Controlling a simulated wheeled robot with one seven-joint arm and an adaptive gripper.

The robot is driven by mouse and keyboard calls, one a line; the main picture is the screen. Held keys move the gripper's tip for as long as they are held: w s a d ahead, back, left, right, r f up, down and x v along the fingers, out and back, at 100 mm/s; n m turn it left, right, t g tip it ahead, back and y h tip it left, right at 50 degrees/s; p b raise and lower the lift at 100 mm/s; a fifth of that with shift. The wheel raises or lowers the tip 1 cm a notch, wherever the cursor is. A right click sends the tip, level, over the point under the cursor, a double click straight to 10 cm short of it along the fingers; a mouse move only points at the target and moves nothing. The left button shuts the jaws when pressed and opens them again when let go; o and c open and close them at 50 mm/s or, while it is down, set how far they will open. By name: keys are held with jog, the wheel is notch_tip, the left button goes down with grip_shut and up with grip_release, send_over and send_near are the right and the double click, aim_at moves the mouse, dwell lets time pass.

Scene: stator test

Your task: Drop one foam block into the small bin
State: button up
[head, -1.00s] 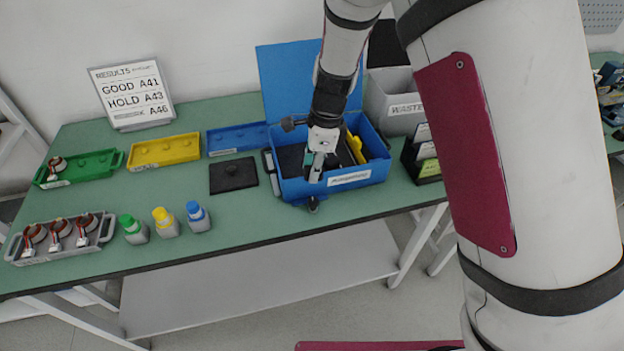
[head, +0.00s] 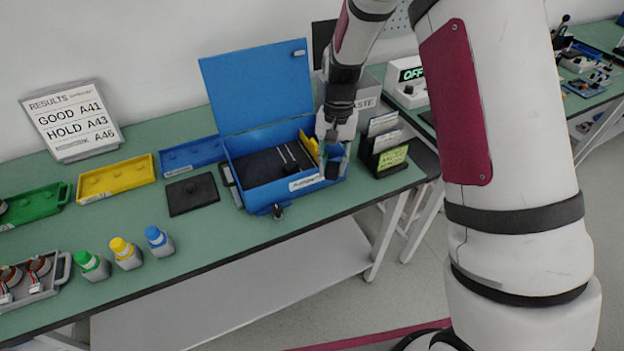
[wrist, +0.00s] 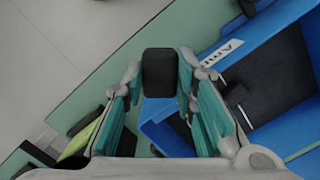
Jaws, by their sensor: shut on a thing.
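My gripper (wrist: 160,100) has teal finger pads on both sides of a small dark block (wrist: 160,72), which I take for the foam block. In the head view my gripper (head: 334,140) hangs over the right end of the open blue box (head: 258,196), with the dark block (head: 332,171) below its fingers. A grey bin marked WASTE (head: 368,103) stands behind the box's right end, partly hidden by my arm. The box holds a black foam insert (head: 262,172).
A black card rack (head: 392,160) stands just right of the box. The blue lid (head: 258,85) stands up behind it. Coloured trays, a black plate (head: 193,194) and capped bottles (head: 125,253) are left. The table's front edge is close.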

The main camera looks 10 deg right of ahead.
jog(key=d+n, duration=0.4)
jog(key=d, duration=0.1)
jog(key=shift+w+f+n+h, duration=0.2)
jog(key=shift+n+h, duration=0.1)
